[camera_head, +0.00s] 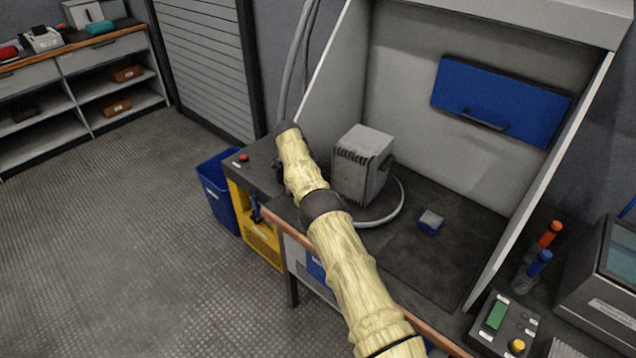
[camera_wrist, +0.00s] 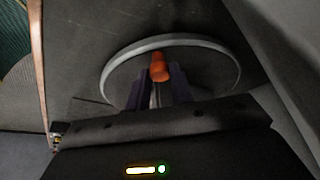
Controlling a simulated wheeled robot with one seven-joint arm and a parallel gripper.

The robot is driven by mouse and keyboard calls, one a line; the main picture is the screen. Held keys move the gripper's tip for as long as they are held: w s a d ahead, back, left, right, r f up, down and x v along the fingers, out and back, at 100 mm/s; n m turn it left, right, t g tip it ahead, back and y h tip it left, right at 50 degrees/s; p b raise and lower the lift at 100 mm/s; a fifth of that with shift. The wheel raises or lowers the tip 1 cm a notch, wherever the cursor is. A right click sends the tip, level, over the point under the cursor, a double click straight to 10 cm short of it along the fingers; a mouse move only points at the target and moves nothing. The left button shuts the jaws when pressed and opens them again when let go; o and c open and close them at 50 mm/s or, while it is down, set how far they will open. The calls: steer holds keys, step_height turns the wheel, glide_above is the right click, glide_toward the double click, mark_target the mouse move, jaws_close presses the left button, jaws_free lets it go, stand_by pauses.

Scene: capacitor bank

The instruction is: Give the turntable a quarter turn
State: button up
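In the wrist view the turntable is a dark disc with a pale rim (camera_wrist: 113,68). An orange knob (camera_wrist: 159,66) stands up from it. The two dark purple fingers of my gripper (camera_wrist: 158,85) are apart, one on each side of the knob. I cannot tell whether they touch it. In the head view only a curved piece of the turntable's pale rim (camera_head: 401,204) shows on the bench. My gripper's fingers and the orange knob are hidden there.
A small blue-and-grey block (camera_head: 431,221) lies on the dark bench right of the turntable. Booth walls stand behind and at both sides, with a blue panel (camera_head: 500,100) at the back. A control box (camera_head: 504,322) sits at lower right. A blue bin (camera_head: 217,190) stands left of the bench.

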steer(key=o, duration=0.4)
steer(key=shift+c, duration=0.2)
step_height(320, 180, up, 10)
steer(key=p, duration=0.6)
steer(key=shift+c, duration=0.3)
